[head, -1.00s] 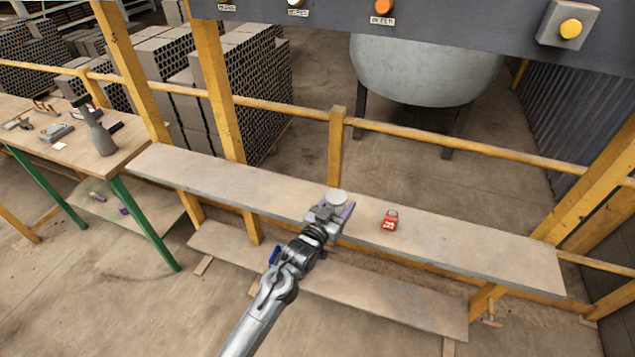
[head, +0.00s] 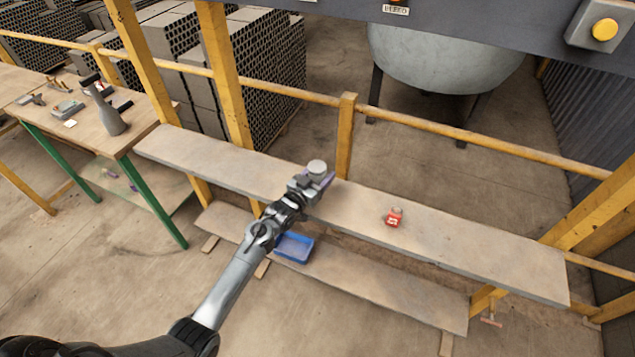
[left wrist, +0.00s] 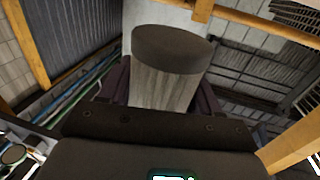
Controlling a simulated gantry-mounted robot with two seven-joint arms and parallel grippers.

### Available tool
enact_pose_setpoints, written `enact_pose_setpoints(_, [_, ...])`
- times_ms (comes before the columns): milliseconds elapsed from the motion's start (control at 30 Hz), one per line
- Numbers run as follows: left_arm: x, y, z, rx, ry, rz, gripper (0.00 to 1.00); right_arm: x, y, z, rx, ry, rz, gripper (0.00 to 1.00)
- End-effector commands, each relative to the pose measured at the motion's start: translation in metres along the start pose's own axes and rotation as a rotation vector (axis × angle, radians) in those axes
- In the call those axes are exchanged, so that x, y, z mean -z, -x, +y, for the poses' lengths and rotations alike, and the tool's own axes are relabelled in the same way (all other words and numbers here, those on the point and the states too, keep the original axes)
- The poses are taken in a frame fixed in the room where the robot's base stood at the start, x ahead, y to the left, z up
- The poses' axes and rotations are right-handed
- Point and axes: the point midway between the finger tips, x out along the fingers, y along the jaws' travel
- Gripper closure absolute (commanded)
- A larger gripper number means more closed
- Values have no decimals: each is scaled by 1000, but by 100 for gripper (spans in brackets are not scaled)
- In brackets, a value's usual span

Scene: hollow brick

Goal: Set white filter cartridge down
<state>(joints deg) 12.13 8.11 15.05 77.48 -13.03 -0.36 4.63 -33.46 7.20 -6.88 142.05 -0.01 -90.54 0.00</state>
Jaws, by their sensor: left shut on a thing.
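The white filter cartridge (head: 317,167) shows in the head view as a pale round cap at the tip of my left gripper (head: 318,178), over the upper grey shelf board (head: 430,222). In the left wrist view the cartridge (left wrist: 165,75) stands between the two dark purple fingers, with a pale ribbed side and a dark end. My left gripper is shut on it. Whether its lower end touches the board is hidden by the gripper. My right gripper is not in view.
A red padlock (head: 394,217) sits on the board to the right of my gripper. A blue bin (head: 294,248) is on the lower board. A yellow post (head: 345,135) stands behind the shelf. The board is clear left of the gripper and at its right end.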

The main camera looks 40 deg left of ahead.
Motion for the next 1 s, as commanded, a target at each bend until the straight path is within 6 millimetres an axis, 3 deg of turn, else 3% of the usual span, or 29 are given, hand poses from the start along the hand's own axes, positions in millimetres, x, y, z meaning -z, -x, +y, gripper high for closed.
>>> enact_pose_setpoints(233, [-9, 0, -10, 0, 1, 1, 71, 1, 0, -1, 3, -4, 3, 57])
enact_pose_setpoints(533, [-42, -1, -9, 0, 2, 1, 71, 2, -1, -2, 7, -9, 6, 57])
enact_pose_setpoints(1000, [-49, 0, -9, 0, 0, 1, 71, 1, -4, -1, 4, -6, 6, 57])
